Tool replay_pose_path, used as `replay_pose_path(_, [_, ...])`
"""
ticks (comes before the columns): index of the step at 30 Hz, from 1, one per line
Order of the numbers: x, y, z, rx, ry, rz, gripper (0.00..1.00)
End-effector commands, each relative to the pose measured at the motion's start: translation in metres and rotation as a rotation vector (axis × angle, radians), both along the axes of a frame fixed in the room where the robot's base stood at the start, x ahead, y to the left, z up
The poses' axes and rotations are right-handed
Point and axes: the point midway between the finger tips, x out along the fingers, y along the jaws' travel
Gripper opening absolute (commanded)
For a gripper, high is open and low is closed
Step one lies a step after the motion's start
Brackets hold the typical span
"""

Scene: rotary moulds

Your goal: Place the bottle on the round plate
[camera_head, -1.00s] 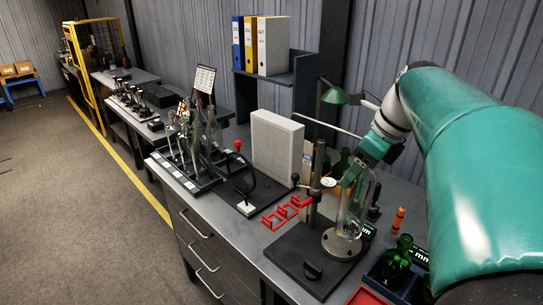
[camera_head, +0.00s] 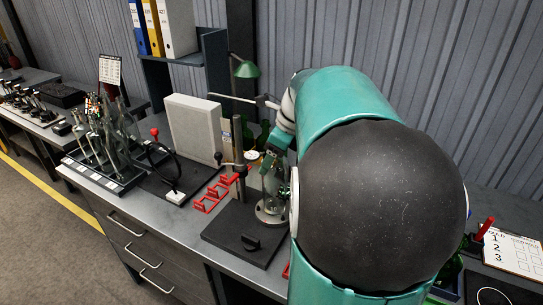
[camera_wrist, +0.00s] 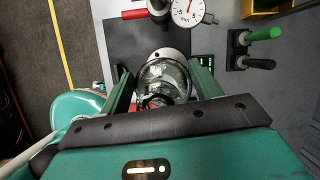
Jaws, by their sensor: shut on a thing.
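The clear glass bottle (camera_head: 276,184) is upright in my gripper (camera_head: 271,163), over the round plate (camera_head: 267,216) on the dark base of the gauge stand. In the wrist view the bottle (camera_wrist: 165,78) is seen from above, between the two green fingers of my gripper (camera_wrist: 160,72). The pale rim of the round plate (camera_wrist: 172,53) shows just beyond the bottle. The bottle's foot lies within the plate's outline, but I cannot tell whether it touches. My arm hides the right side of the bottle and plate in the head view.
The stand's post (camera_head: 239,160) and dial gauge (camera_wrist: 187,10) are close beside the bottle. Red racks (camera_head: 212,194) lie left of the stand. A white block (camera_head: 195,130) and a green lamp (camera_head: 246,69) stand behind. A clipboard (camera_head: 514,252) lies at the right.

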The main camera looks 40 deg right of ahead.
Motion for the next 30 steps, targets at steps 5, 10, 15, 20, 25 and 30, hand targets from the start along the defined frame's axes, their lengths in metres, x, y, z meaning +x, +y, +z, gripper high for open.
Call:
replay_pose_path(5, [0.0, 0.0, -0.003, 0.0, 0.0, 0.0, 0.65])
replay_pose_path(10, [0.0, 0.0, -0.003, 0.0, 0.0, 0.0, 0.85])
replay_pose_path(15, [0.0, 0.0, -0.003, 0.0, 0.0, 0.0, 0.85])
replay_pose_path(20, [-0.001, -0.001, 0.004, 0.0, -0.001, 0.0, 0.85])
replay_pose_path(25, [-0.01, -0.005, 0.029, -0.003, -0.005, -0.002, 0.85])
replay_pose_path(30, [-0.023, -0.012, 0.064, -0.004, -0.003, -0.001, 0.85])
